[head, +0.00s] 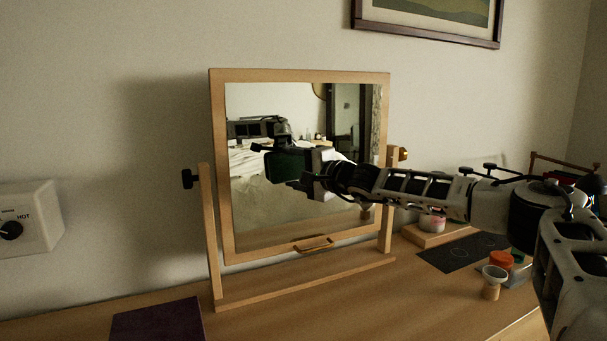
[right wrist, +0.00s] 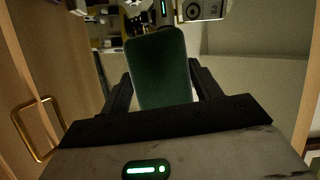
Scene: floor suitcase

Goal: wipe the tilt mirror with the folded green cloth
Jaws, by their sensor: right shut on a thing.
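The tilt mirror (head: 246,215) stands on the table in a light wooden frame, held between two posts with a knob at each side. A small pull (head: 313,244) sits at its lower rail. My right gripper (head: 292,168) is in front of the glass, shut on the folded green cloth (head: 284,164). The cloth also shows between the fingers in the right wrist view (right wrist: 160,68), its flat face showing. Whether it touches the glass I cannot tell. The glass reflects a bed and my own parts. My left gripper is not in view.
A white box with a HOT dial (head: 28,222) is at the left. A dark purple flat item (head: 158,323) lies at the front left. Right of the mirror are a dark mat (head: 462,254), an orange-lidded jar (head: 502,261) and a small cup (head: 493,284). A framed picture (head: 395,27) hangs above.

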